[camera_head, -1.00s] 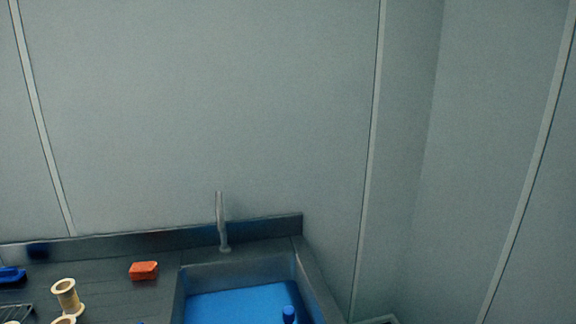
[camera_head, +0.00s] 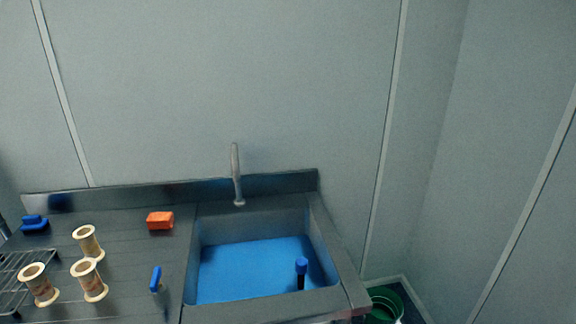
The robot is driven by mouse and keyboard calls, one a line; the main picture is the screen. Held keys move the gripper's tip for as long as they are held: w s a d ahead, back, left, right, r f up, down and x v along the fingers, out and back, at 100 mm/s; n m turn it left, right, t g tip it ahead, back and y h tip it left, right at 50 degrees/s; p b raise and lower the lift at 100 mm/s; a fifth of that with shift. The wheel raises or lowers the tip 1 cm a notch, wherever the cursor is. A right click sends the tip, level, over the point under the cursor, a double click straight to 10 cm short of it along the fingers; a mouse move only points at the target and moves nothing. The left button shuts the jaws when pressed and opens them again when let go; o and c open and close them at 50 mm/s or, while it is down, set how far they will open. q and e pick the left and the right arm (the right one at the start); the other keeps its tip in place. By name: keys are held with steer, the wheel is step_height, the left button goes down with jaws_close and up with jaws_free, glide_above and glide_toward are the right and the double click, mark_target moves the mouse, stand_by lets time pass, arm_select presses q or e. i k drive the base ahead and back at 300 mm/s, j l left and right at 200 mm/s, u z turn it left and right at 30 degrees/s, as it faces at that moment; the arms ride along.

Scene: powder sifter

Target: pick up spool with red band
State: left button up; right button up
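Three cream spools stand on the dark counter at the left: a back one (camera_head: 88,243), a middle one (camera_head: 90,280) and a left one (camera_head: 39,285) by the wire rack. The middle and left spools seem to have brownish or reddish windings or bands. The back one looks plain tan. At this size I cannot tell for sure which carries a red band. Neither of my grippers is in view.
A wire rack (camera_head: 12,268) lies at the left edge. A blue object (camera_head: 34,225), an orange block (camera_head: 160,221) and a blue-handled tool (camera_head: 156,279) are on the counter. A sink with a blue basin (camera_head: 250,268) and faucet (camera_head: 237,175) is right. A green bucket (camera_head: 383,305) stands on the floor.

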mark_target(34, 275)
steer(key=u, duration=1.7)
steer(key=i+j+z, duration=0.5)
steer(key=i+j, duration=0.65)
steer(key=j, duration=0.15)
